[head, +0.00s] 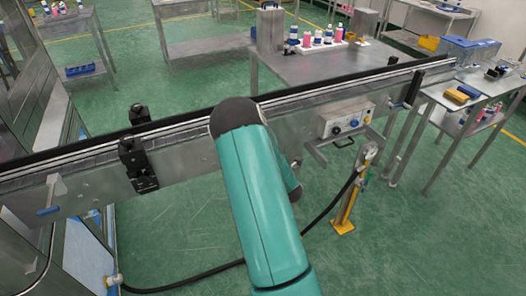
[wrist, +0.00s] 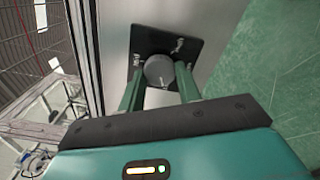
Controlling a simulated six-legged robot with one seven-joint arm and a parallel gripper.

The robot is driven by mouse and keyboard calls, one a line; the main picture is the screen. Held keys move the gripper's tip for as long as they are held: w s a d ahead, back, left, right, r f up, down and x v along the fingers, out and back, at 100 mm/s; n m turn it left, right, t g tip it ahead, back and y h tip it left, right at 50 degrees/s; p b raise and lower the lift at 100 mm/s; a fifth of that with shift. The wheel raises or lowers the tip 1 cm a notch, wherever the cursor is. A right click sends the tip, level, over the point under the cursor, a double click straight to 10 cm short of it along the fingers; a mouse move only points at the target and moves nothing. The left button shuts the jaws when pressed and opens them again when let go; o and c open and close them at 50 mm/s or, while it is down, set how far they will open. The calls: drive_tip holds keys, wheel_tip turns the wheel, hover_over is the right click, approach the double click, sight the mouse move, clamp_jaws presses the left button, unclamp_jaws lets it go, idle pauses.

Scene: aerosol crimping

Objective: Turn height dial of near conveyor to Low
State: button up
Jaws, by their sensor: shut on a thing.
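The near conveyor (head: 185,150) runs across the head view, with a grey metal side and a dark belt edge. In the wrist view the height dial (wrist: 159,70) is a round dark grey knob on a square black plate (wrist: 148,42) fixed to the metal side. Small pale marks sit around the knob, too small to read. My gripper (wrist: 159,78) has its two green fingers on either side of the knob and is shut on it. In the head view my teal arm hides the dial and the gripper.
A control box (head: 345,118) with buttons is on the conveyor side, right of my arm. A yellow post (head: 346,207) and a black cable (head: 180,288) stand out near the floor. Black brackets (head: 138,165) are at left. A bottle-laden table (head: 330,66) is behind.

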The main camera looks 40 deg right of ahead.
drive_tip(key=shift+s+d+n, duration=0.1)
drive_tip(key=shift+d+n, duration=0.05)
drive_tip(key=shift+n, duration=0.25)
drive_tip(key=o, duration=1)
drive_tip(key=shift+c, duration=0.2)
drive_tip(key=v, duration=1.3)
drive_tip(key=shift+s+a, duration=0.25)
drive_tip(key=shift+s, duration=0.05)
